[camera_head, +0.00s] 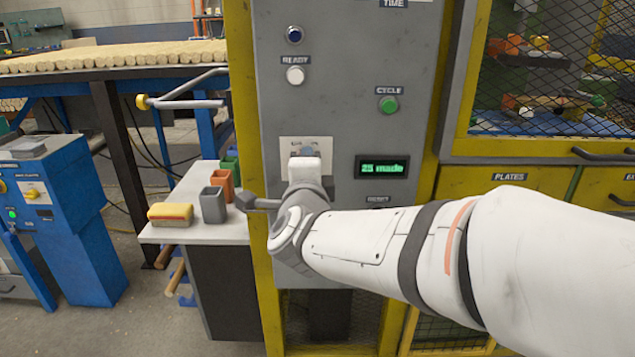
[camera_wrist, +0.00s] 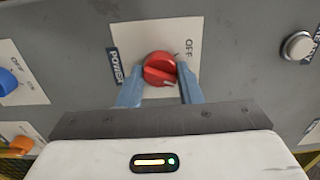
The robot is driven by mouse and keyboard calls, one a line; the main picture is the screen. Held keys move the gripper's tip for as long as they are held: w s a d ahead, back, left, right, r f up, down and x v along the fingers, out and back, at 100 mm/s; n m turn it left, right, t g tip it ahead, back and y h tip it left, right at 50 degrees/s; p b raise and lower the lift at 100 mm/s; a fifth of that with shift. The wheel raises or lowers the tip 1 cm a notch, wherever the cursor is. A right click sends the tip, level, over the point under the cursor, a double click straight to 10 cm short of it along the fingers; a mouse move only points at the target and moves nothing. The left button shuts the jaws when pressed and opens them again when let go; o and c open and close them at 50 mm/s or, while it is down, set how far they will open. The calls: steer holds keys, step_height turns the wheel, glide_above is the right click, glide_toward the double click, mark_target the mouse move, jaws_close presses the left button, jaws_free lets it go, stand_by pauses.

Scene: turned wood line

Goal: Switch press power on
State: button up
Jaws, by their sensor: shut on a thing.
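The red power knob (camera_wrist: 160,70) sits on a pale plate (camera_wrist: 146,35) on the grey press panel. The plate carries the words POWER and OFF; the ON mark is not readable. My gripper (camera_wrist: 159,88) has its two blue fingers on either side of the knob and is shut on it. The knob's raised grip runs roughly sideways in the wrist view. In the head view my gripper (camera_head: 304,152) is at the plate on the grey panel (camera_head: 345,45), and my wrist hides the knob there.
The panel also bears a green CYCLE button (camera_head: 388,105), a white READY lamp (camera_head: 295,75) and a lit display (camera_head: 382,168) reading "25 made". A small shelf (camera_head: 190,236) with cups stands left.

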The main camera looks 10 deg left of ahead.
steer(key=shift+m+b, duration=0.55)
steer(key=shift+m, duration=0.05)
steer(key=o, duration=1)
steer(key=p+v, duration=0.2)
steer(key=v, duration=0.5)
steer(key=shift+s+d, duration=0.15)
steer(key=shift+s, duration=0.25)
